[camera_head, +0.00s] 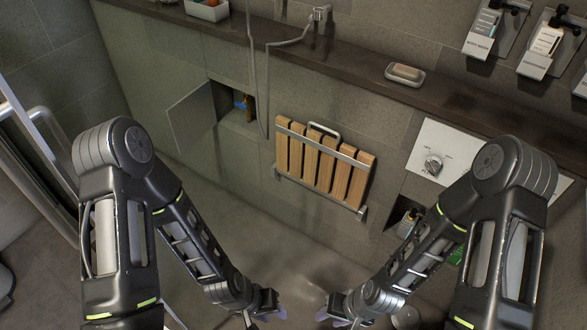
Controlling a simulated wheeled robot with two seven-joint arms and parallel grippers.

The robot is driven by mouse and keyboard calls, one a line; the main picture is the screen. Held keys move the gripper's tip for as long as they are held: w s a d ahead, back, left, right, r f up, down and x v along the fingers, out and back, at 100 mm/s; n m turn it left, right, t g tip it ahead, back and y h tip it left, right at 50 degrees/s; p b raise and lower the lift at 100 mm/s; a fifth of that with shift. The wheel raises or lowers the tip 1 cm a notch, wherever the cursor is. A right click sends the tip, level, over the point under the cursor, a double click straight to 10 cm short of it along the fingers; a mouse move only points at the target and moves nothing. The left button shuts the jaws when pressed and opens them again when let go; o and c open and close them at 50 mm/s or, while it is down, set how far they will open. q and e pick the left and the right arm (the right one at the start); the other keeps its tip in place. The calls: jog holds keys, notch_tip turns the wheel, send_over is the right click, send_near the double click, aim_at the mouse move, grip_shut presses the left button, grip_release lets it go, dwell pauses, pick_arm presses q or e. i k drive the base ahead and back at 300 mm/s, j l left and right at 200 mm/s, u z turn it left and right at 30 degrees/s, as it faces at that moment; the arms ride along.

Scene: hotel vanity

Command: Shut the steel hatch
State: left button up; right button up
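The steel hatch (191,119) is a grey square door on the tiled back wall, left of centre. It stands swung open to the left of its recess (223,98), which holds a small blue and orange item (242,103). My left gripper (264,316) is at the bottom middle, well below and apart from the hatch. Its pale fingertips look spread and empty. My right gripper (333,317) is just to its right, farther from the hatch, also spread with nothing visible between the fingertips.
A wooden slatted seat (322,162) is fixed to the wall right of the recess. A shower hose (252,62) hangs beside the recess. A dark ledge (350,45) bears a soap dish (404,77). A control panel (433,152) is at right. A metal rail (45,135) stands at left.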

aim_at(190, 119)
jog(key=i+j, duration=0.2)
jog(key=j, duration=0.15)
jog(key=i+l+u, duration=0.1)
jog(key=i+u, duration=0.25)
jog(key=i+l+u, duration=0.1)
jog(key=u, duration=0.25)
jog(key=i+l+u, duration=0.5)
jog(key=i+u, duration=0.25)
jog(key=i+l+u, duration=0.45)
jog(key=k+j, duration=0.05)
jog(key=j, duration=0.05)
